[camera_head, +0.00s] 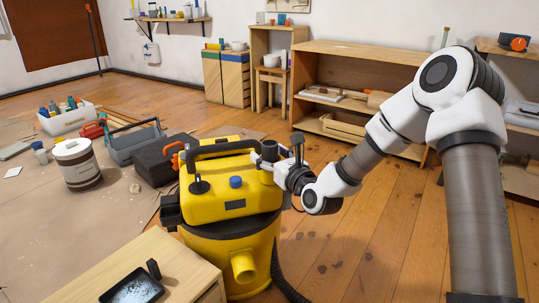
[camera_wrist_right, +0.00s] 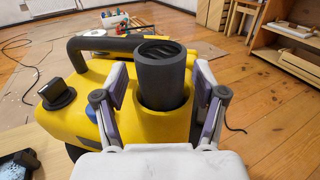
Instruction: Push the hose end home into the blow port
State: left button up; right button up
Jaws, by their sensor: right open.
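The dark grey, hollow hose end (camera_wrist_right: 160,82) stands nearly upright in the blow port (camera_wrist_right: 166,128), a round yellow collar on top of the yellow vacuum (camera_head: 228,192). Its lower part is inside the collar and a long part sticks out above; how deep it sits is hidden. My right gripper (camera_wrist_right: 160,72) is open, its two fingers on either side of the hose end with gaps between. In the head view the right gripper (camera_head: 268,158) is at the vacuum's right rear, partly covering the port. My left gripper is out of view.
The vacuum's black handle (camera_head: 222,147) arches beside the port. A black corrugated hose (camera_head: 287,283) runs down the vacuum's right side. A wooden table with a black tray (camera_head: 132,286) stands in front. A black box (camera_head: 166,160) is behind left. Floor to the right is clear.

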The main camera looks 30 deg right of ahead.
jog(key=s, duration=1.2)
jog(key=shift+a, duration=0.3)
